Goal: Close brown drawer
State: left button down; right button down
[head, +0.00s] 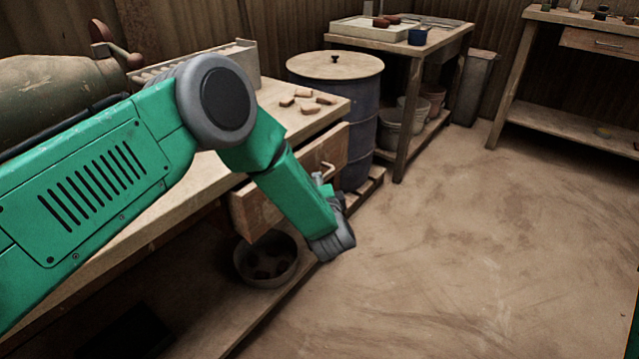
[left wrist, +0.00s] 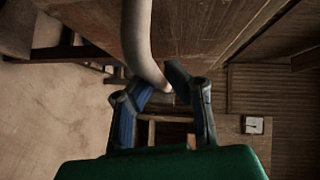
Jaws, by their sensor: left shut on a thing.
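The brown drawer (head: 334,147) is in the front of the wooden workbench in the head view. Its front seems to stand out from the bench, but my arm covers its middle, so I cannot tell how far. A grey metal handle (head: 326,173) shows beside my forearm. My left gripper (head: 332,243) points down in front of the drawer front. In the left wrist view the curved pale handle (left wrist: 137,38) runs down between the fingers of my left gripper (left wrist: 167,88), which is shut on it. My right gripper is not in view.
The workbench top (head: 318,120) carries several brown pieces (head: 303,94). A bowl (head: 267,262) stands on the shelf below. A blue barrel (head: 350,105) stands just beyond the bench, with another table (head: 452,45) behind. The floor (head: 490,240) on the right is clear.

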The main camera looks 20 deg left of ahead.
pick_arm(q)
jog(key=a, duration=0.2)
jog(key=w+a, duration=0.1)
jog(key=a, duration=0.1)
jog(key=shift+w+a+f+p, duration=0.1)
jog(key=shift+a+f+p, duration=0.05)
jog(key=shift+p, duration=0.2)
jog(key=c, duration=1.7)
grip_release()
jog(key=shift+o, duration=0.5)
